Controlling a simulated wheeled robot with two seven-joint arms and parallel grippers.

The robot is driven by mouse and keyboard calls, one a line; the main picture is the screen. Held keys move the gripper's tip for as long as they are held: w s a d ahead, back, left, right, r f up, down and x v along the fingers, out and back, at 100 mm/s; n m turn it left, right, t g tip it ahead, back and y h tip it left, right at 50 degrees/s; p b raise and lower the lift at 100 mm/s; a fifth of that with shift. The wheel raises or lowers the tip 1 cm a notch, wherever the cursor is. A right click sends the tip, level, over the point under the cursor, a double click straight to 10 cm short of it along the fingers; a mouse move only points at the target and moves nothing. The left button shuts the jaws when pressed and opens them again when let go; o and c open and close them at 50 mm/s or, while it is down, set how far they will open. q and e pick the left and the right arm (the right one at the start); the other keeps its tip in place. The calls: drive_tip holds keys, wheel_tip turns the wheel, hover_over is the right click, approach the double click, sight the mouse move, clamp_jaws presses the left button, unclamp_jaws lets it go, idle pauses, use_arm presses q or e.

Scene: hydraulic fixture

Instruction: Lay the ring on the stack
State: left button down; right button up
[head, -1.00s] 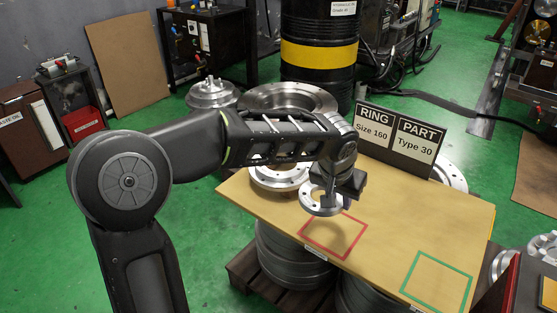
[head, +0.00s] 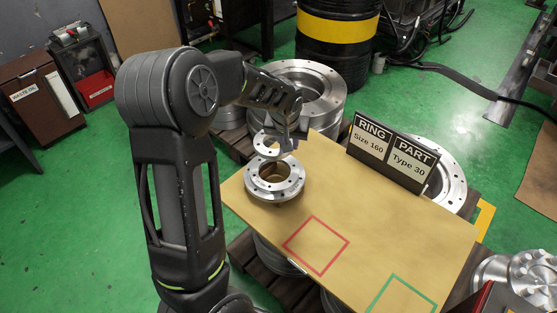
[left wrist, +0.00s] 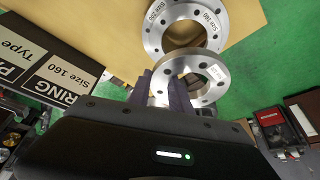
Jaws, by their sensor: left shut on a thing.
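A small silver ring with bolt holes (head: 259,149) is held at its edge by my left gripper (head: 284,146), which is shut on it. In the head view the ring hangs just above and slightly behind the stack. The stack (head: 290,191) is a wider silver flange with a large central opening, at the far left of the board. In the left wrist view the ring (left wrist: 217,76) overlaps the edge of the stack (left wrist: 152,35), whose lettering is readable. My left fingers (left wrist: 160,92) pinch the ring's near rim. The ring seems apart from the stack. My right gripper is not in view.
The tan board (head: 375,235) has a red square outline (head: 318,271) and a green one (head: 362,303), both empty. A sign (head: 392,152) reading Ring Size 160 and Part Type 30 stands at its back edge. Large flanges (head: 335,88) stand behind the board.

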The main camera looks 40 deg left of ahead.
use_arm(q)
wheel_tip(320, 180, down, 6)
idle(0.5)
drive_tip(key=shift+f, duration=0.1)
drive_tip(key=shift+f, duration=1.9)
drive_tip(key=shift+f+b, duration=0.6)
drive_tip(key=shift+b, duration=0.35)
drive_tip(key=c, duration=1.2)
unclamp_jaws()
